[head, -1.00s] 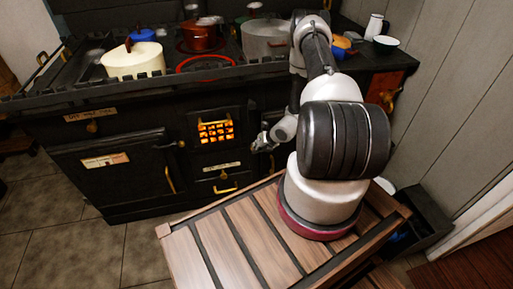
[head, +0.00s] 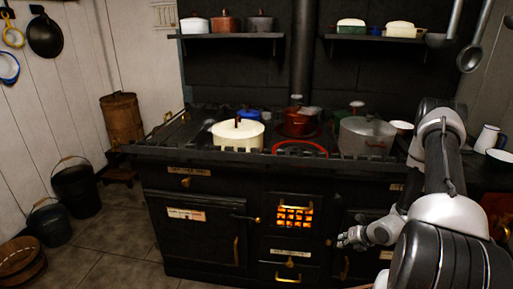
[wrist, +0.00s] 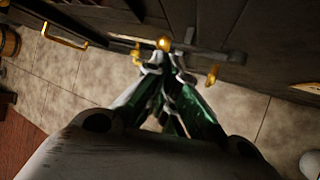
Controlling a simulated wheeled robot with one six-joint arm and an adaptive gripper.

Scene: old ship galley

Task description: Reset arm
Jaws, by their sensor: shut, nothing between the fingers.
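My arm is folded at the right of the head view, in front of the black stove (head: 205,240). My gripper (head: 343,239) points left in front of the stove's front, right of the glowing fire grate (head: 294,215). In the wrist view my gripper (wrist: 162,62) has its fingers together with nothing between them. Beyond the fingertips in that view are brass knobs and handles on the dark stove front and the tiled floor (wrist: 240,105).
A cream pot (head: 237,134), a red-brown pot (head: 300,122) and a large grey pot (head: 366,138) stand on the stove top. Buckets (head: 76,188) stand at the left wall.

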